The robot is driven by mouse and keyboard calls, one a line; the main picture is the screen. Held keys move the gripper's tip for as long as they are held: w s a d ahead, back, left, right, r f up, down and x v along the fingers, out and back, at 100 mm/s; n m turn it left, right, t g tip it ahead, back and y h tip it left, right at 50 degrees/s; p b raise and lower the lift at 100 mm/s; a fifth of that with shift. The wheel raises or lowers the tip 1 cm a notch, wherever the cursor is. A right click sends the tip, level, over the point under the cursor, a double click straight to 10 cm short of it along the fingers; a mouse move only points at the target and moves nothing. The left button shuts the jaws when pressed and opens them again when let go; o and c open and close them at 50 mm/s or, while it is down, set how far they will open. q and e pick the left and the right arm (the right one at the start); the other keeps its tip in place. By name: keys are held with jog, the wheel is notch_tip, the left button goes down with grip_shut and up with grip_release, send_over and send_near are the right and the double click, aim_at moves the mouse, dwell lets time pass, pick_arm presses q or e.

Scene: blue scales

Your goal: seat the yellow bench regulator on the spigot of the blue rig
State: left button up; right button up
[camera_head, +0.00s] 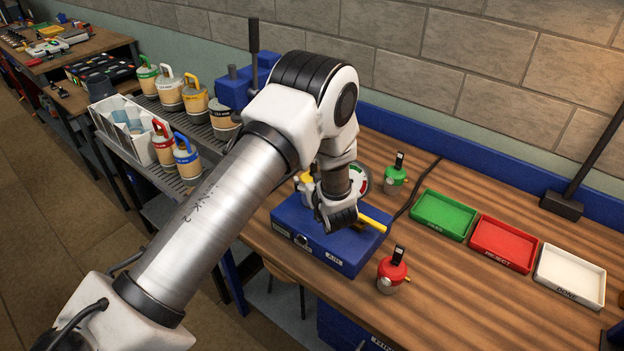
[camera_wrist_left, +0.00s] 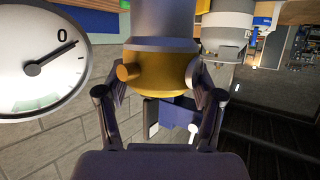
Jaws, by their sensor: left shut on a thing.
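The blue rig (camera_head: 325,262), with an AIR label and a yellow lever (camera_head: 373,224), stands on the wooden bench. My left gripper (camera_head: 316,196) is over it, shut on the yellow bench regulator (camera_head: 304,186), which is partly hidden behind my wrist. The left wrist view shows the regulator (camera_wrist_left: 165,88) between both fingers of my left gripper (camera_wrist_left: 160,93), its yellow body against a wide grey part. A round gauge (camera_wrist_left: 38,55) reads near 0 there; in the head view a gauge (camera_head: 362,183) shows partly behind my wrist. The spigot is hidden, so contact with it cannot be told. My right gripper is not in view.
A green regulator (camera_head: 395,178) and a red regulator (camera_head: 392,272) stand right of the rig. Green (camera_head: 443,234), red (camera_head: 523,267) and white (camera_head: 568,299) trays lie farther right. Several cylinders stand on a rack (camera_head: 172,183) at left. A black cable runs behind the rig.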

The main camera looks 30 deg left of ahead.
pick_arm(q)
jog(key=o, duration=1.6)
jog(key=shift+c, duration=0.2)
jog(key=v, duration=1.2)
